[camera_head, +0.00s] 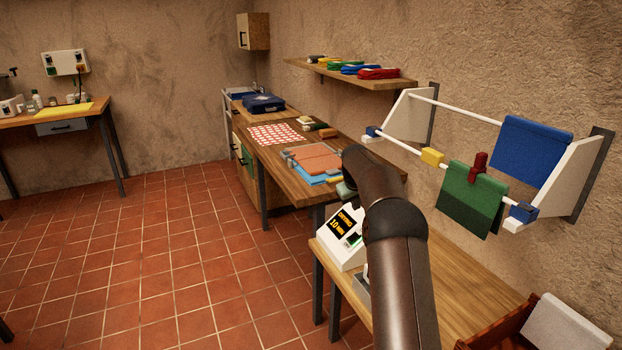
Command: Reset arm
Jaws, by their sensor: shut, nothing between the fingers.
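My arm rises from the bottom edge of the head view, brown and dark, and bends at a joint right of the middle. Its far part points away over the benches. A small grey-green piece shows beside the bend, and I cannot tell what it is. My gripper itself is hidden behind the arm, so its fingers and anything near them do not show.
A white device with a lit display (344,225) stands on the near bench (465,290), close left of my arm. A wall rack holds a green cloth (466,205) and a blue cloth (535,150). A wooden crate (497,325) is at lower right. The tiled floor (160,260) is clear.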

